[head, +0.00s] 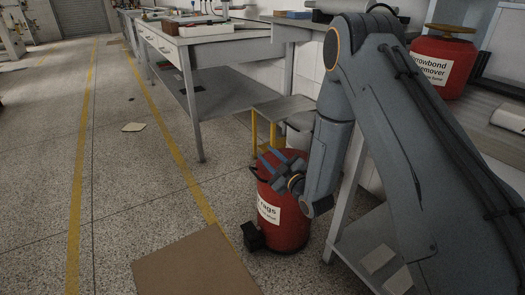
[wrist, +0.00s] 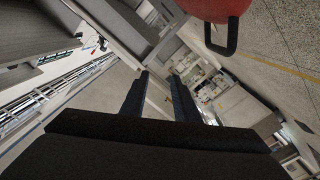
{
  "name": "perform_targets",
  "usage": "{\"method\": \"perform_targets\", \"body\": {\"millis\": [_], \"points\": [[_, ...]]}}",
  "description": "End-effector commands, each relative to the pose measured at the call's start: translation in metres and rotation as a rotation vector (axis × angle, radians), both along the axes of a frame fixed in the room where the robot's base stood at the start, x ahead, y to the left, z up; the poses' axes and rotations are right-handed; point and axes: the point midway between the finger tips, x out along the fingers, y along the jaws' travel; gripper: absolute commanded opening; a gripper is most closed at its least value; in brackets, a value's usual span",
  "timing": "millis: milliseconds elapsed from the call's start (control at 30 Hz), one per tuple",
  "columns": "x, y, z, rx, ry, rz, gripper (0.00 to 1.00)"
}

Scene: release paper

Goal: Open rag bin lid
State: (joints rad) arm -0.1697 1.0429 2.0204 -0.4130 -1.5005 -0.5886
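The red rag bin (head: 285,232) stands on the floor, with a white label partly reading "rags". A black pedal-like block (head: 252,238) sits at its lower left, and a black handle (head: 254,173) shows at its upper left. My gripper (head: 268,165) is in front of the bin's top and hides much of the lid, whose state I cannot tell. In the wrist view a red part (wrist: 215,8) with a black loop handle (wrist: 222,48) is at the top right. My gripper's fingers (wrist: 159,78) are apart there, with nothing between them.
A long workbench (head: 225,35) runs behind the bin. A red solvent can (head: 440,62) stands on the right bench. A brown flat sheet (head: 190,267) lies on the floor in front. The floor to the left is mostly open.

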Motion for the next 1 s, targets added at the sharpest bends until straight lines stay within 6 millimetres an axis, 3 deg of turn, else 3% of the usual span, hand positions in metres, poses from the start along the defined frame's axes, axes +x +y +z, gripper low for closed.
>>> {"method": "perform_targets", "body": {"millis": [300,667,833,1000], "points": [[0.035,0.025,-0.001,0.0,0.0,0.003,0.28],[0.041,0.025,0.0,-0.001,0.001,-0.001,0.28],[0.041,0.025,0.0,-0.001,0.002,-0.003,0.03],[0.041,0.025,0.0,-0.001,0.002,-0.003,0.0]]}}
